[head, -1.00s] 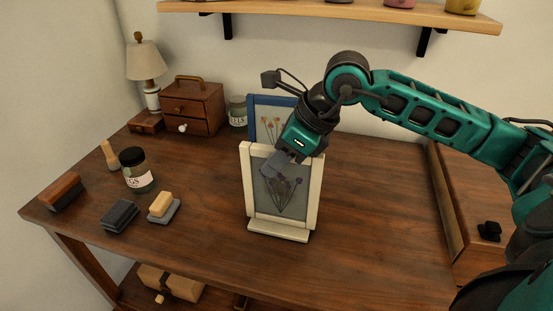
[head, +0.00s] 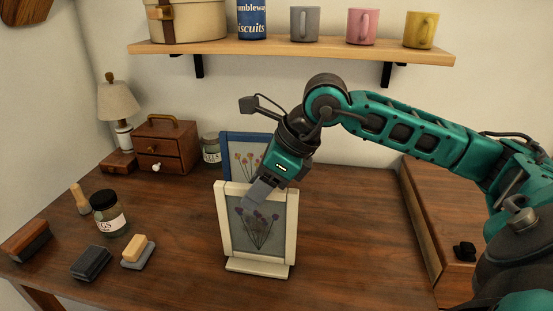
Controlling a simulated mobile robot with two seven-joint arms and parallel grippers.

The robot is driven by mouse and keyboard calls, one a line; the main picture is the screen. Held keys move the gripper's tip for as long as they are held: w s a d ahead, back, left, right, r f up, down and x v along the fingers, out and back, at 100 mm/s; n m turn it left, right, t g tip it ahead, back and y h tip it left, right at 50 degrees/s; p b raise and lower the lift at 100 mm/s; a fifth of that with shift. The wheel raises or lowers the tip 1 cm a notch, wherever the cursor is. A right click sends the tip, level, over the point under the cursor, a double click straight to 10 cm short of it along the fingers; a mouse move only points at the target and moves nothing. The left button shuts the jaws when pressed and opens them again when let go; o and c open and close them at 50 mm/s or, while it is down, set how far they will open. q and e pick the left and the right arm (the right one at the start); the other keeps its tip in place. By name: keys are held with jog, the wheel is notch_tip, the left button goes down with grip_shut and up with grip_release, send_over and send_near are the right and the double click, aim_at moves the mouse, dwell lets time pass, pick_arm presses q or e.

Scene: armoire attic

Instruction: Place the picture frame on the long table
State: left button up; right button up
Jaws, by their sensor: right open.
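A cream-edged picture frame (head: 226,228) with pressed purple flowers stands upright on the brown wooden table (head: 345,235). A second picture frame (head: 229,147), blue-edged with orange flowers, stands behind it, partly hidden. My right gripper (head: 257,194) is open and points down in front of the cream frame's upper part. Its grey fingers cover some of the picture; I cannot tell whether they touch it. My left gripper is not in view.
On the table's left are a lamp (head: 118,103), a small drawer chest (head: 167,148), a dark-lidded jar (head: 108,214) and several brushes or blocks. A wall shelf (head: 300,48) holds mugs. A wooden cabinet (head: 445,220) adjoins on the right. The table right of the frame is clear.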

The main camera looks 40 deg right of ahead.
jog(key=v, duration=0.9)
jog(key=shift+r, duration=0.2)
jog(key=shift+s+a, duration=0.1)
